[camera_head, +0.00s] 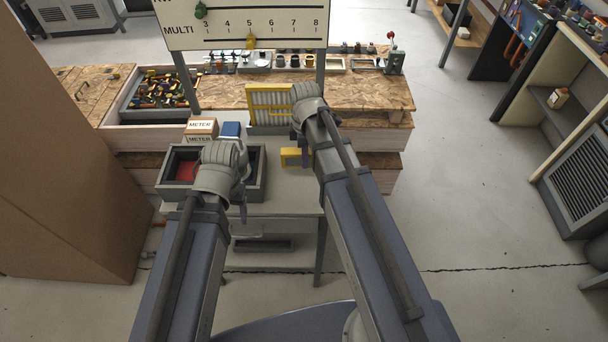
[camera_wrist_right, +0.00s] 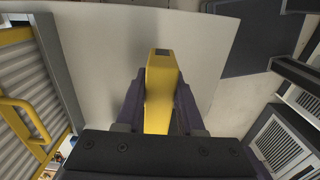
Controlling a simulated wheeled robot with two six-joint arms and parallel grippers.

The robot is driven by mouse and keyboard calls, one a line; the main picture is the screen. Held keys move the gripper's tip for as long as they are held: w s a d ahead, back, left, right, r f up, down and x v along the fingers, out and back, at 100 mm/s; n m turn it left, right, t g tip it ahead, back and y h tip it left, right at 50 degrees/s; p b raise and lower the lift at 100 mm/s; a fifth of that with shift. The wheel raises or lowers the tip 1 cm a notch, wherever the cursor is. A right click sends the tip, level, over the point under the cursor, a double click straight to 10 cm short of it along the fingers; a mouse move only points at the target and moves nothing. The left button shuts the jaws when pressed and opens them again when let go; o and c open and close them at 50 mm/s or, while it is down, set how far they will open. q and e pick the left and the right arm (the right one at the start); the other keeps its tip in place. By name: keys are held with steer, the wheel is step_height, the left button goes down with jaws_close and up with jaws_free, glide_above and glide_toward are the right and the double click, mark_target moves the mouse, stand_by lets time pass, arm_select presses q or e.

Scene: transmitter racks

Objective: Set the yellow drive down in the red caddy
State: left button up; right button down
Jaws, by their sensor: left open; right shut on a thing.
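The yellow drive (camera_head: 290,157) is held in my right gripper (camera_head: 302,158) over the grey table. In the right wrist view the drive (camera_wrist_right: 161,85) stands between the purple fingers of my right gripper (camera_wrist_right: 160,112), which are shut on it. A red patch, seemingly the red caddy (camera_head: 184,170), shows inside a dark grey open box on the table's left. My left arm hides part of it. My left gripper (camera_head: 243,198) is open over the right part of that box, its fingers mostly hidden by its wrist. The drive is right of the box, apart from it.
The dark grey box (camera_head: 259,172) has raised walls. Behind it are cartons marked METER (camera_head: 200,128) and a blue item (camera_head: 230,129). A yellow-framed ribbed unit (camera_head: 266,105) stands at the table's back, left of the drive in the wrist view. The table top (camera_head: 285,190) in front is bare.

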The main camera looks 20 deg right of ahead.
steer(key=shift+f+b, duration=2.6)
steer(key=shift+f, duration=0.6)
steer(key=shift+f, duration=0.1)
steer(key=shift+f, duration=0.15)
steer(key=c, duration=0.5)
jaws_free()
